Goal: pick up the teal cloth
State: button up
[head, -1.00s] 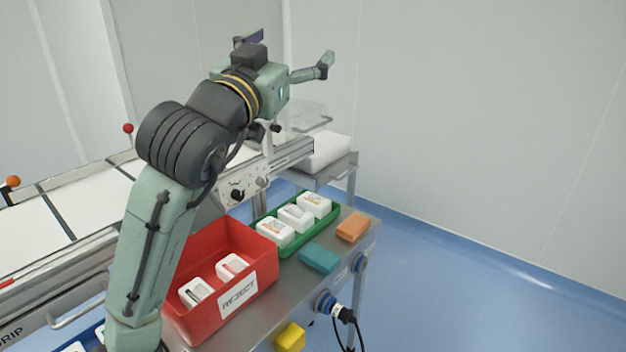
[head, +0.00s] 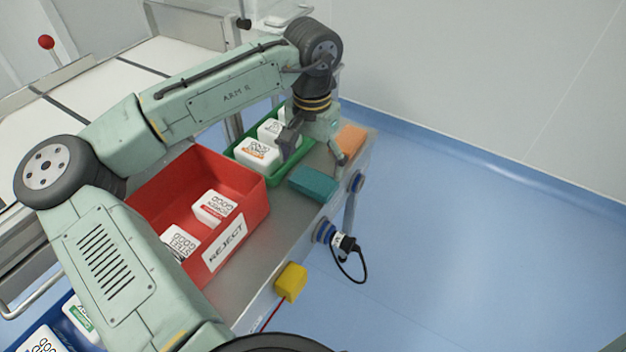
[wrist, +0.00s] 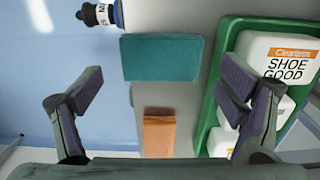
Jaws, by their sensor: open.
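The teal cloth (head: 313,183) is a folded rectangular pad lying flat on the steel table, near its right edge. It also shows in the wrist view (wrist: 161,58), upper middle, ahead of the fingertips. My gripper (head: 315,148) is above the table just behind the cloth, pointing down. In the wrist view my gripper (wrist: 162,85) is open and empty, with its two fingers wide apart on either side of the cloth's line. No finger is seen touching the cloth.
An orange cloth (head: 351,140) lies behind the teal one. A green tray (head: 240,152) with white packs stands close on the left. A red reject bin (head: 262,200) is nearer. A blue-collared connector (head: 325,231) and yellow block (head: 291,282) sit along the table's right side.

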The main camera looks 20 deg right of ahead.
aim_at(312, 182)
jog(key=shift+f+p, duration=0.4)
jog(key=shift+f, duration=2.4)
jog(key=shift+c, duration=0.3)
jog(key=c, duration=0.6)
jog(key=shift+r, duration=0.15)
jog(key=shift+c, duration=0.2)
jog(key=shift+w+r, duration=0.1)
jog(key=shift+r, duration=0.5)
jog(key=shift+s+r+b, duration=0.2)
jog(key=shift+r+b, duration=0.2)
jog(key=shift+r, duration=0.65)
jog(key=s+a+r+b, duration=0.1)
jog(key=s+a, duration=0.1)
jog(key=s, duration=1.3)
jog(key=shift+s+a+r+b, duration=0.2)
jog(key=shift+a+r+b, duration=0.05)
jog(key=shift+a+b, duration=0.15)
